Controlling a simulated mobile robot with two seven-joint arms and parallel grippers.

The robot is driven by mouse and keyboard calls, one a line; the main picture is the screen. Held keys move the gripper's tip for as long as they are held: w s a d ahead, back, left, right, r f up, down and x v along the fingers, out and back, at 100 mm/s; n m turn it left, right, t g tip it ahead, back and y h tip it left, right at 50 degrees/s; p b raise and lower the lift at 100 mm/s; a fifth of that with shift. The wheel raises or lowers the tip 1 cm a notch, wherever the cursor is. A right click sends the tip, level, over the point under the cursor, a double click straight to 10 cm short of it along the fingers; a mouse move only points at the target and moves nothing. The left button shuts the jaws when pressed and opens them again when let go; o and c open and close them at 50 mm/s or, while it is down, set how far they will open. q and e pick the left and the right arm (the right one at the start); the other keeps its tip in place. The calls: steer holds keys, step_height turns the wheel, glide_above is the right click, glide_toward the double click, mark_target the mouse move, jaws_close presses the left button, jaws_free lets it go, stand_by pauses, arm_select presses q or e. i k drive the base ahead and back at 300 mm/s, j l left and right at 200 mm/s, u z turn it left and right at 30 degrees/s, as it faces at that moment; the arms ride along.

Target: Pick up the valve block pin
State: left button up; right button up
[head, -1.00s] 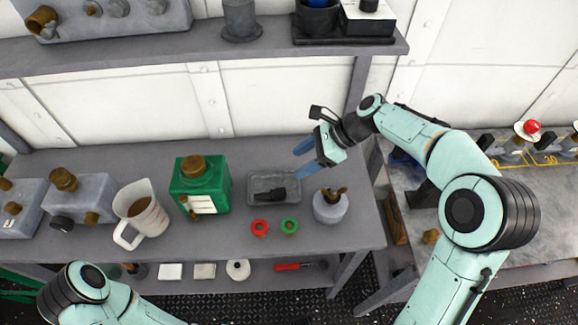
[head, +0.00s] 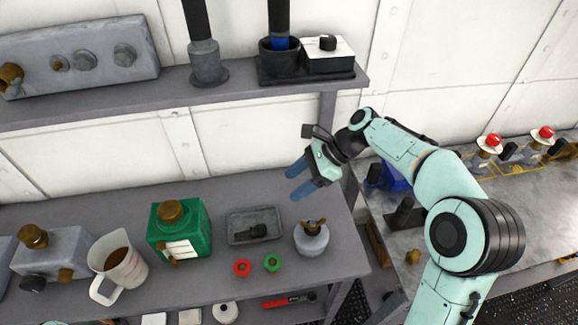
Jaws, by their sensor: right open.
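My right gripper (head: 297,181) is open and empty, with its blue fingers pointing left above the back right of the grey table. A grey tray (head: 232,236) lies below and left of it, with a small black part (head: 251,231) inside. I cannot tell whether that part is the valve block pin. A grey block (head: 48,262) with brass fittings stands at the left of the table. A larger grey block (head: 85,55) with knobs is on the shelf. On the right bench stand black-handled parts (head: 404,213). My left gripper is out of view.
A green can (head: 190,226), a measuring jug (head: 120,266), a grey flask (head: 311,239), a red ring (head: 241,267) and a green ring (head: 272,262) stand on the table. A shelf (head: 190,98) runs above. Red-topped buttons (head: 490,142) are on the right bench.

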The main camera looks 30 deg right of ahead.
mark_target(260, 230)
steer(key=k, duration=1)
